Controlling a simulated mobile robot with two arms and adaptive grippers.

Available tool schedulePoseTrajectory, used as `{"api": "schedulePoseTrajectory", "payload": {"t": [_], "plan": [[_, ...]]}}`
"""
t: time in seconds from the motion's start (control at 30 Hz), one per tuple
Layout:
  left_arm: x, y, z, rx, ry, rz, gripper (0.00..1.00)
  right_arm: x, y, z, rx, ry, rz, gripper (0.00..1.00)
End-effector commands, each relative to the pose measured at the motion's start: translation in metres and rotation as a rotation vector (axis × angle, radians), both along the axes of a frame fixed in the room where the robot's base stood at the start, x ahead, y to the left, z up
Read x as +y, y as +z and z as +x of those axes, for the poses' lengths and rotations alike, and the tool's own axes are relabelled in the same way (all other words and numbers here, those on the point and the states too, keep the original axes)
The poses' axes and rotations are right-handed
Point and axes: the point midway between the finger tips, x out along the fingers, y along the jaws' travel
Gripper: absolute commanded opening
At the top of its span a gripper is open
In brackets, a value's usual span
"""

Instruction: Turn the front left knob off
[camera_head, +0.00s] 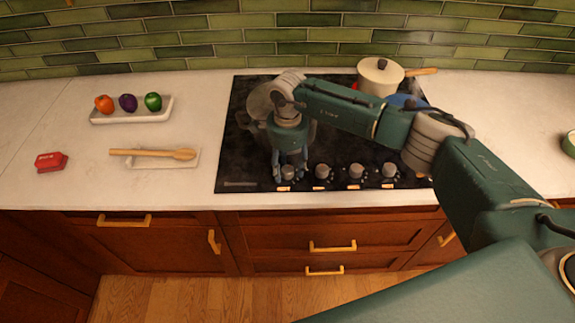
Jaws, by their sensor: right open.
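A row of several grey knobs runs along the front edge of the black cooktop (235,165). The leftmost knob (288,173) is between or just under the fingers of my right gripper (290,172). The other knobs, the second (322,171), the third (355,171) and the rightmost (389,170), stand clear to the right. My right gripper points down and is open, its fingers on either side of the leftmost knob. I cannot tell whether they touch it. My left gripper is not in view.
A cream lidded pot (380,80) with a wooden handle stands at the back right of the cooktop. A vegetable tray (131,115), a wooden spoon (150,153) and a red item (51,162) lie on the left counter.

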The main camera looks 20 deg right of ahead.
Motion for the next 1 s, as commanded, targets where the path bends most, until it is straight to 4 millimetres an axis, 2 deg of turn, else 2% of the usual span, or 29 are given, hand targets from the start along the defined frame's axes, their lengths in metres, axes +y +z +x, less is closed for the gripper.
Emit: {"api": "schedulePoseTrajectory", "payload": {"t": [0.1,0.3,0.33,0.63,1.0], "plan": [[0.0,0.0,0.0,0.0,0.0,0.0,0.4,0.0,0.0,0.0,0.0,0.0,0.0,0.46],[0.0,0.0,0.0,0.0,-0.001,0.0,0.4,0.0,0.0,0.0,0.0,0.0,0.0,0.07],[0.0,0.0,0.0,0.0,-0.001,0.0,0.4,0.0,0.0,0.0,0.0,0.0,0.0,0.03],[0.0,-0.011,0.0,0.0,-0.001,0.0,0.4,0.0,-0.002,0.0,-0.001,0.037,0.001,0.03],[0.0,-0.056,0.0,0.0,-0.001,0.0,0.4,0.0,-0.005,0.001,-0.003,0.265,0.0,0.03]]}}
